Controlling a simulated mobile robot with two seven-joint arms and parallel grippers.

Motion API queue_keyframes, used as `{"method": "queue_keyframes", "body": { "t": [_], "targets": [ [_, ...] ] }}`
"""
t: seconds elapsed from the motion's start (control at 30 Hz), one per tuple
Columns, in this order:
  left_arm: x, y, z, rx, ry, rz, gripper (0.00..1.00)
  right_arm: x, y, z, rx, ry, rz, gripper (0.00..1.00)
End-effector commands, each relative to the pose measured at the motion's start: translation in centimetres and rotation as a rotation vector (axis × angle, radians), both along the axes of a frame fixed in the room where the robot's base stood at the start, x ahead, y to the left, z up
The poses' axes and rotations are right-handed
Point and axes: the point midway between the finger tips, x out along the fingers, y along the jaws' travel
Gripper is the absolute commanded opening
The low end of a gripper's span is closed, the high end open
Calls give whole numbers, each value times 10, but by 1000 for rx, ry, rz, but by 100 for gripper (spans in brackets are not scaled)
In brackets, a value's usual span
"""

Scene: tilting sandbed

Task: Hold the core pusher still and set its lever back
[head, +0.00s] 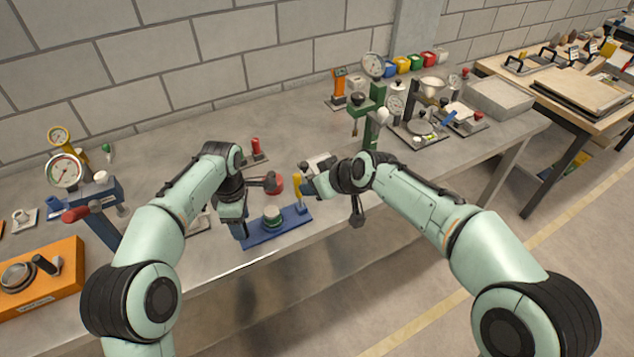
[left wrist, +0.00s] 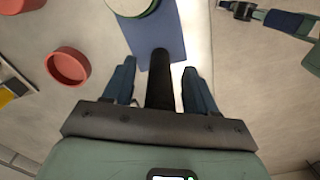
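The core pusher has a long blue base (head: 262,236) near the table's front edge, with a green and white round piece (head: 272,217) on it. A yellow upright lever (head: 297,187) stands at its right end. In the left wrist view the blue base (left wrist: 165,45) also shows. My left gripper (head: 238,228) is at the base's left end; in the left wrist view its fingers (left wrist: 158,75) are apart on both sides of a black post (left wrist: 158,85), with gaps visible. My right gripper (head: 307,186) is close beside the yellow lever; its fingers are too small to judge, and contact cannot be told.
A red round dish (head: 275,184) sits just behind the base; it also shows in the left wrist view (left wrist: 67,67). A green press (head: 368,110) stands behind my right arm. An orange box (head: 45,280) and a blue gauge stand (head: 95,195) are at the left.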

Motion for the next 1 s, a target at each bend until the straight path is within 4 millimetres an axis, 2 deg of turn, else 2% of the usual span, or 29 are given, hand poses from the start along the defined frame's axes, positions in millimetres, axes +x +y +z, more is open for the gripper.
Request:
{"method": "queue_keyframes", "body": {
  "t": [0.13,0.23,0.37,0.53,0.7,1.0],
  "targets": [
    [0,0,1,0,0,0,57,0,0,0,0,0,0,48],
    [0,0,10,0,-1,0,57,0,0,0,0,0,0,48],
    [1,0,33,-1,-4,1,57,0,0,0,0,0,0,48],
    [1,0,73,0,-5,0,57,0,0,0,0,0,0,48],
    [0,0,101,0,-4,0,57,0,0,0,0,0,0,48],
    [0,0,120,0,-1,0,57,0,0,0,0,0,0,48]
  ]
}}
